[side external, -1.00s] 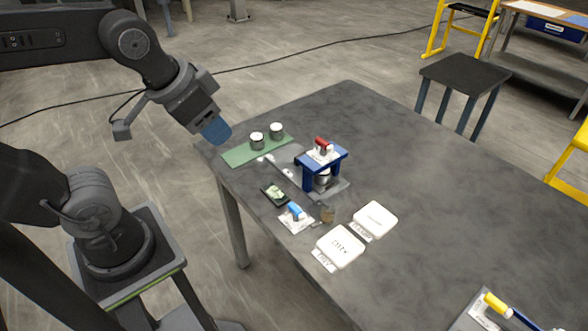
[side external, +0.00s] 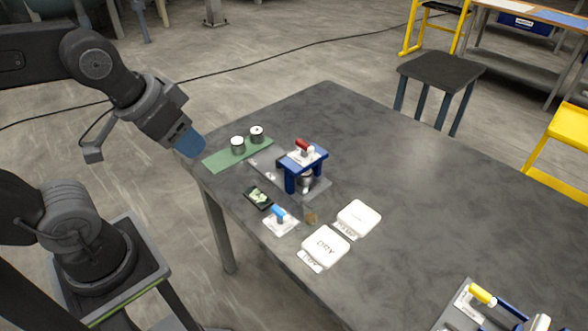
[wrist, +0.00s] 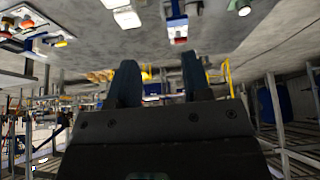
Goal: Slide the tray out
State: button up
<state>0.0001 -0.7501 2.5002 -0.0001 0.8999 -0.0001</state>
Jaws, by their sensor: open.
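The filter press has a blue frame (side external: 290,180) with a red handle (side external: 303,146) on top and a metal can (side external: 306,178) beneath. A grey plate (side external: 321,189) lies under it. A blue handle (side external: 279,212) stands on a pale plate in front of the press; I cannot tell whether this is the tray. My gripper (side external: 190,143) is open and empty, above the table's left corner and left of the press, touching nothing. In the wrist view the open fingers (wrist: 160,78) have an empty gap, and the blue press frame (wrist: 177,14) shows at the top.
Two metal cans (side external: 238,145) stand on a green mat (side external: 221,158) near my gripper. A dark dish (side external: 257,198) sits by the front edge. White pads (side external: 325,246) lie right of the blue handle. A yellow-handled tool (side external: 482,294) lies at lower right. The table's far right is clear.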

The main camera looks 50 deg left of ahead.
dwell(0.5)
jog(key=g, duration=0.6)
send_over(282, 157)
notch_tip(282, 157, down, 15)
notch_tip(282, 157, down, 14)
jog(key=shift+f, duration=0.15)
jog(key=shift+c, duration=0.4)
grip_shut()
